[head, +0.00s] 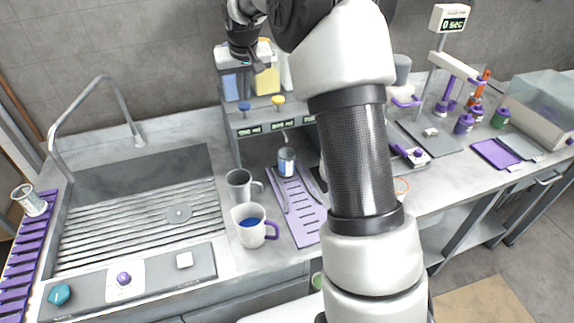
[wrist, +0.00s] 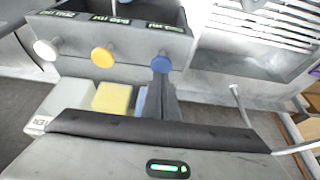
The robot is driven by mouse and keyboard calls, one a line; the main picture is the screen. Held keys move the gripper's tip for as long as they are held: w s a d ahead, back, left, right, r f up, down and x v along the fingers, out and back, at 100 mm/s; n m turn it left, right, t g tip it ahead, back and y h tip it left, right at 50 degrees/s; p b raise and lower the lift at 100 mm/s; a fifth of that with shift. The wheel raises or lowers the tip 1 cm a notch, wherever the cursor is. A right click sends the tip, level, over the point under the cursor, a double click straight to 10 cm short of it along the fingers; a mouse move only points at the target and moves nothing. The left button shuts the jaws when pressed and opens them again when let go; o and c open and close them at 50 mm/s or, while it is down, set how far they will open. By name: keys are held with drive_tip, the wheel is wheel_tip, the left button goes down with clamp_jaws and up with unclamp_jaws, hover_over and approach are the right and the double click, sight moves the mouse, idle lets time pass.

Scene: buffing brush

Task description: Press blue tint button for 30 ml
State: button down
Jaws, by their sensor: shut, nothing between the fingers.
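The tint dispenser (head: 262,124) stands at the back of the counter with a blue button (head: 244,106) and a yellow button (head: 278,100) on its front. In the wrist view the blue button (wrist: 160,64) is at the right of the row. My gripper (head: 258,67) is shut and empty, above the blue button in the head view. In the wrist view the dark fingers (wrist: 165,88) end close to the blue button; I cannot tell whether they touch it. Small displays (head: 249,131) sit below the buttons; their digits are too small to read surely.
A small container (head: 286,162) stands under the dispenser on a purple slotted tray (head: 306,215). A white mug (head: 247,213) with blue liquid and a grey mug (head: 239,184) stand left of the tray. A sink (head: 140,175) is farther left. My arm hides part of the counter.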

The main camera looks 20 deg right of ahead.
wheel_tip(320, 180, up, 4)
drive_tip(key=p, duration=0.3)
drive_tip(key=shift+r, duration=0.95)
